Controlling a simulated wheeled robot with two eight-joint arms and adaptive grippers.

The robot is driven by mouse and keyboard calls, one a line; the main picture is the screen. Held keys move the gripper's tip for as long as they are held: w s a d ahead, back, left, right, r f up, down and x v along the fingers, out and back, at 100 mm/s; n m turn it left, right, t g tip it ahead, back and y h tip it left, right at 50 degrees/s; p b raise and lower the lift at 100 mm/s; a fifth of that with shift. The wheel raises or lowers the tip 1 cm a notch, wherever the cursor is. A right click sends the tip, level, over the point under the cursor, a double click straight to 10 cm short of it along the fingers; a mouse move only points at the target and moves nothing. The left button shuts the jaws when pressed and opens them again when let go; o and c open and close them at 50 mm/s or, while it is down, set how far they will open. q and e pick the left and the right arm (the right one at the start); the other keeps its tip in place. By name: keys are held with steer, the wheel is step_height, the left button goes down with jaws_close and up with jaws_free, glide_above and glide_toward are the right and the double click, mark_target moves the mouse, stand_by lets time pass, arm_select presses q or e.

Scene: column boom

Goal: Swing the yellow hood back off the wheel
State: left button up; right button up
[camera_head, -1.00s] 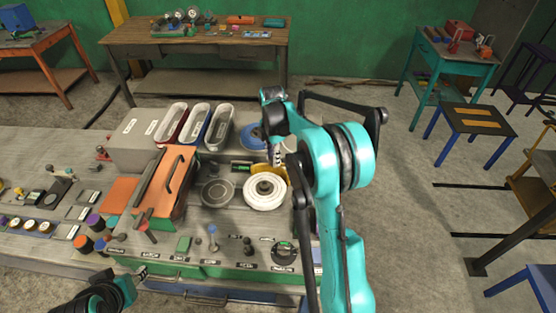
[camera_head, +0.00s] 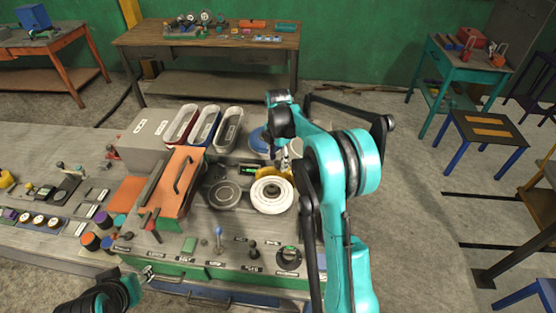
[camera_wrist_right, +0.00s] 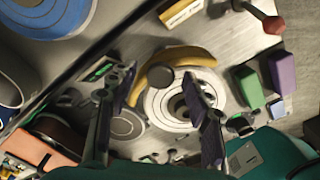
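The yellow hood (camera_head: 267,172) is a curved band along the back edge of the white ringed wheel (camera_head: 271,196). In the right wrist view the hood (camera_wrist_right: 190,54) arcs over the far side of the wheel (camera_wrist_right: 165,109), and a dark round knob (camera_wrist_right: 160,76) sits at its inner edge. My right gripper (camera_head: 282,160) is above the hood, partly hidden by its own arm. In the wrist view its fingers (camera_wrist_right: 160,82) are spread on either side of the knob, with no visible grip. My left gripper (camera_head: 148,273) is low at the bench's front left, small and unclear.
An orange box with a handle (camera_head: 176,185) stands left of the wheel, beside a dark round plate (camera_head: 225,194). Three oblong bins (camera_head: 229,128) and a blue disc (camera_head: 258,140) are behind. Knobs and a dial (camera_head: 288,258) line the front.

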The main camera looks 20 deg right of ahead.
steer(key=shift+r, duration=0.1)
step_height(320, 180, up, 12)
stand_by(0.5)
steer(key=shift+s+f, duration=0.15)
steer(key=shift+f, duration=0.05)
stand_by(0.3)
